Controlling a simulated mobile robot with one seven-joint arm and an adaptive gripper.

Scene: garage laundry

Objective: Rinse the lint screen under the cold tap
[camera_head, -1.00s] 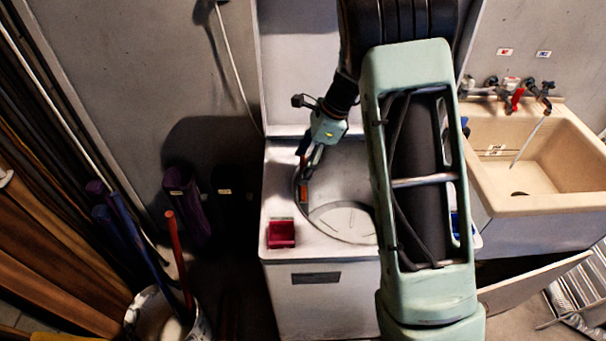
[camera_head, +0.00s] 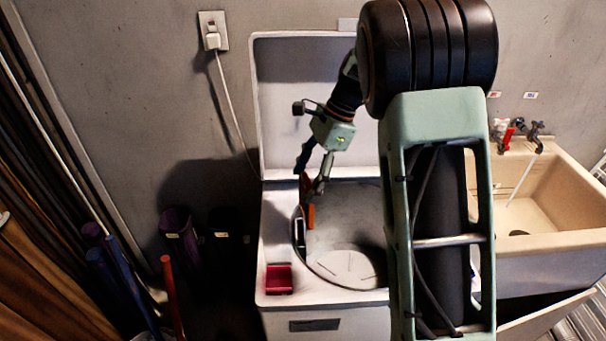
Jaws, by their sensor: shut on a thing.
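My gripper (camera_head: 308,191) is shut on an orange-framed piece (camera_head: 310,215), which looks like the lint screen. It is held upright over the left side of the open washer's round drum opening. A dark slot (camera_head: 299,234) in the rim shows just below and left of it. The taps are on the wall above the beige sink (camera_head: 578,176) at right. One has a red handle (camera_head: 508,136); the dark tap (camera_head: 536,134) is right of it, under a blue wall label. A thin pale line, seemingly water, runs from the dark tap into the sink.
The white washer (camera_head: 276,225) has its lid (camera_head: 300,105) raised behind my gripper. A red box (camera_head: 279,279) sits on its front left corner. My arm crosses between washer and sink and hides part of both. Long poles stand at left.

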